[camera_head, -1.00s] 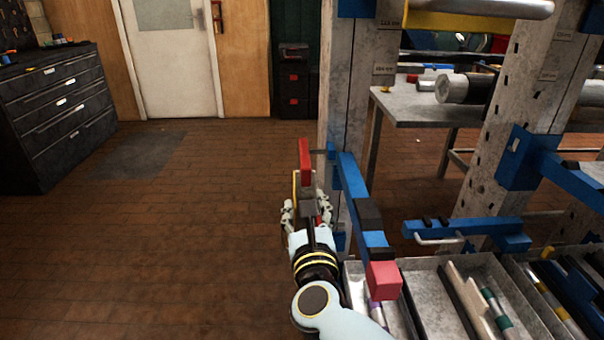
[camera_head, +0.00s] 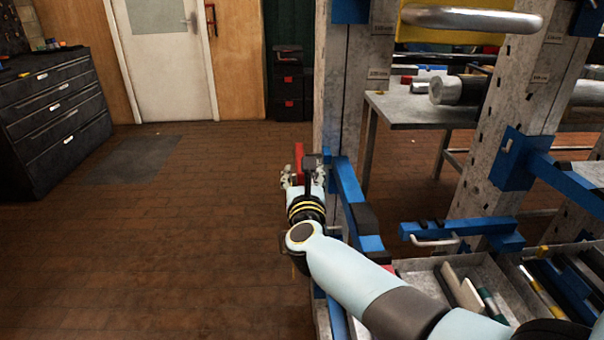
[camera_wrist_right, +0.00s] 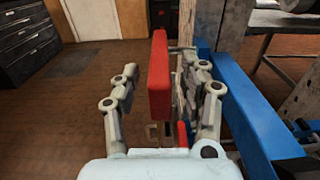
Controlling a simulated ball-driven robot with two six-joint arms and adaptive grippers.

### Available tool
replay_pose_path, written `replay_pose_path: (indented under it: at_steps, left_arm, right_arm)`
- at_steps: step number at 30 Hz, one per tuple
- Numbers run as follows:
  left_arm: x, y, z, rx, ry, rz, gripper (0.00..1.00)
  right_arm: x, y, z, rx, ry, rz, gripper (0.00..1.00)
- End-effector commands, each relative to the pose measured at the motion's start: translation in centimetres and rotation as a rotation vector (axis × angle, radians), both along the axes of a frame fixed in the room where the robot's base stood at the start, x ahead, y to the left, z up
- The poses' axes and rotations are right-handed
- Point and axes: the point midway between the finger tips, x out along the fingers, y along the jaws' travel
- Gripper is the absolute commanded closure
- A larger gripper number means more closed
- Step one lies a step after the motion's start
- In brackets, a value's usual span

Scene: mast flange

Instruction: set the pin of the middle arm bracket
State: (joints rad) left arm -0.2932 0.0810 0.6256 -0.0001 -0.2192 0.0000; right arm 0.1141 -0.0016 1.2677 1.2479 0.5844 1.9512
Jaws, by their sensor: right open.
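A red upright bar (camera_head: 299,151), apparently the pin's handle, stands beside the near upright. In the right wrist view the red bar (camera_wrist_right: 159,78) is between my gripper's fingers, and a thin metal rod (camera_wrist_right: 181,48) runs from near its top toward the blue bracket. The blue arm bracket (camera_head: 348,192) is on the near upright; it also shows in the wrist view (camera_wrist_right: 237,108). My right gripper (camera_head: 303,174) is open around the red bar, with a gap on the left finger's side. Contact on the right side is unclear. My left gripper is out of view.
The grey perforated upright (camera_head: 338,85) stands just right of the gripper. A second blue bracket (camera_head: 515,160) is on the right upright. Metal trays (camera_head: 440,272) with several parts lie at lower right. A grey table (camera_head: 415,108) is behind. The floor at left is clear.

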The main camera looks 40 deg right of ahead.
Motion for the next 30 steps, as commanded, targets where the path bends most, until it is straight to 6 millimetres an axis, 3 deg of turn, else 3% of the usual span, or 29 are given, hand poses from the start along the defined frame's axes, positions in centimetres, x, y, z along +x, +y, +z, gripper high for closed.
replay_pose_path:
  at_steps: [4,14,24,30]
  left_arm:
    - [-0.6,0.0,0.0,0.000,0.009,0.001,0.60]
    - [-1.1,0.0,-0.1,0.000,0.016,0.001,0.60]
    - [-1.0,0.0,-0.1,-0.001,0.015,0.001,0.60]
    - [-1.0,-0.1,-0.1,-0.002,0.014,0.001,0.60]
  right_arm:
    - [0.0,0.0,0.0,0.000,0.000,0.000,0.58]
    - [0.0,0.0,0.0,0.000,0.000,0.000,1.00]
    - [-0.1,0.0,0.0,-0.001,0.001,0.000,1.00]
    - [-1.3,-2.0,0.0,-0.003,0.001,0.000,1.00]
